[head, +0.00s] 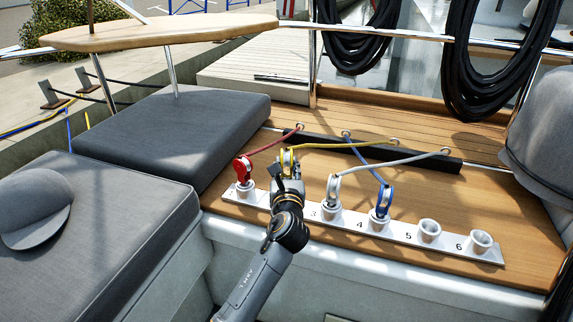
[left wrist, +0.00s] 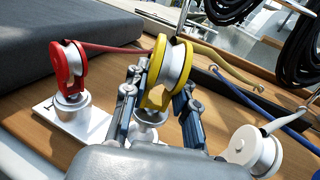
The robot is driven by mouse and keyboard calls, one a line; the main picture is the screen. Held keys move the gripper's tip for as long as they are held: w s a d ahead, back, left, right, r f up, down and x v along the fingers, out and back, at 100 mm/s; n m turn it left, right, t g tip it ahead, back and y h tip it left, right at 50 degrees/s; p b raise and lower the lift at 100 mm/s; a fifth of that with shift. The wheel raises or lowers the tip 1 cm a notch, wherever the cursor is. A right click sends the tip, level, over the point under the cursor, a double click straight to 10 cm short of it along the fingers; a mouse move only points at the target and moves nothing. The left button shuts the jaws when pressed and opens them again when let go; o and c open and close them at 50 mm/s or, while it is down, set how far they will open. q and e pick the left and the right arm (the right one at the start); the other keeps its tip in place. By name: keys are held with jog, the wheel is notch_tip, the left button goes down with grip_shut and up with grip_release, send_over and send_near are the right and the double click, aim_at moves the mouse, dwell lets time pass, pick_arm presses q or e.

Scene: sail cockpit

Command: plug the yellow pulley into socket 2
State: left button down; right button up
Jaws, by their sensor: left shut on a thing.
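The yellow pulley (left wrist: 157,88) with a white wheel stands upright between the fingers of my left gripper (left wrist: 160,105). The gripper is shut on its lower part. In the head view the yellow pulley (head: 287,160) shows only in part behind my left gripper (head: 287,172), at the place of socket 2. In the left wrist view a metal socket (left wrist: 148,132) shows partly under the pulley. I cannot tell whether the pulley sits in it or just above it. A yellow rope (head: 345,144) runs from the pulley to the right. My right gripper is not in view.
The red pulley (head: 242,170), the white pulley (head: 334,188) and the blue pulley (head: 384,197) stand in other sockets of the metal strip (head: 459,246). Socket 5 (head: 429,230) and socket 6 (head: 480,241) are empty. Grey cushions (head: 175,130) lie to the left.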

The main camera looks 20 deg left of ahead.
aim_at(287, 175)
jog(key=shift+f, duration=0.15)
pick_arm(q)
jog(key=shift+f+b, duration=0.8)
jog(key=shift+f, duration=0.55)
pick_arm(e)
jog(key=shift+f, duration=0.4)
pick_arm(q)
jog(key=shift+f, duration=0.1)
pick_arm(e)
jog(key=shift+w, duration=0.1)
pick_arm(q)
jog(key=shift+f, duration=0.35)
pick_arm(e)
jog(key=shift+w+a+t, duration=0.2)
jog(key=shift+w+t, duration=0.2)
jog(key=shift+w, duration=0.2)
pick_arm(q)
jog(key=shift+f+b, duration=0.7)
jog(key=shift+f, duration=0.1)
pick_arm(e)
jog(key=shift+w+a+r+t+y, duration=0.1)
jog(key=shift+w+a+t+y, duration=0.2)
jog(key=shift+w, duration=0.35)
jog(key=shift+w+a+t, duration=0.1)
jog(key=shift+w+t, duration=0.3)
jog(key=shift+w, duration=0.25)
pick_arm(q)
jog(key=c, duration=1)
grip_release()
jog(key=shift+f, duration=0.1)
